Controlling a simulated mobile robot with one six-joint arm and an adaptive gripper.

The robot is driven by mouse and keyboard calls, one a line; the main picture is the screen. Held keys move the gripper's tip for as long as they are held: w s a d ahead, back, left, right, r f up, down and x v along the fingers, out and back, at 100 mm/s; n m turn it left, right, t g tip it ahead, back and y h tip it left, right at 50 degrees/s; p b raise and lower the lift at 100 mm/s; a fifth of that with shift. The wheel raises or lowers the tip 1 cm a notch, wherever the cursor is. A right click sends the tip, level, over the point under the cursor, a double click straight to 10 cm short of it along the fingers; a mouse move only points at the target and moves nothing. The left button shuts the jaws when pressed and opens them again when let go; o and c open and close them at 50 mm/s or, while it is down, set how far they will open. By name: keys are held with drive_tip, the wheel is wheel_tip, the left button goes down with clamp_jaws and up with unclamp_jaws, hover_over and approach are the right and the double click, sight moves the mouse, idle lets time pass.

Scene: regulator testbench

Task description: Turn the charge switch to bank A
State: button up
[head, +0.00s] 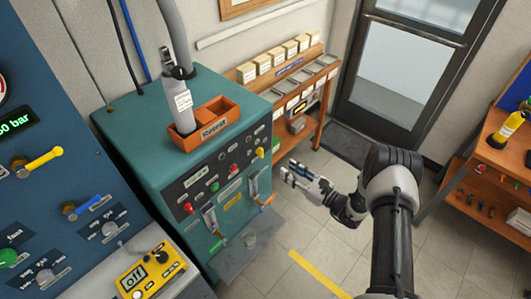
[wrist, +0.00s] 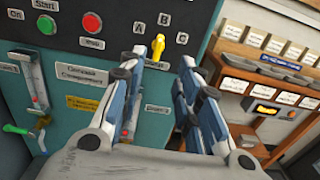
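The charge switch is a small yellow knob (wrist: 157,48) on the dark upper panel of the teal cabinet, with letter plates A, B and C around it. It looks turned up toward B, between A on its left and C on its right. In the head view the yellow knob (head: 260,152) sits at the panel's right end. My gripper (head: 288,171) is in front of the panel, to the right of the knob and apart from it. In the wrist view my gripper (wrist: 160,60) has its fingers spread, empty, with the knob showing between and beyond the tips.
Red and green buttons (wrist: 91,22) sit left of the switch. Gauge tubes with small levers (head: 254,189) are below it. An orange tray (head: 232,105) with a grey cylinder stands on the cabinet top. A wooden shelf (head: 314,115) with boxes stands behind. The floor nearby is open.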

sight(263, 152)
drive_tip(key=b+x, duration=0.1)
drive_tip(key=x, duration=1.2)
drive_tip(key=shift+a, duration=0.1)
drive_tip(key=shift+c, duration=0.2)
clamp_jaws()
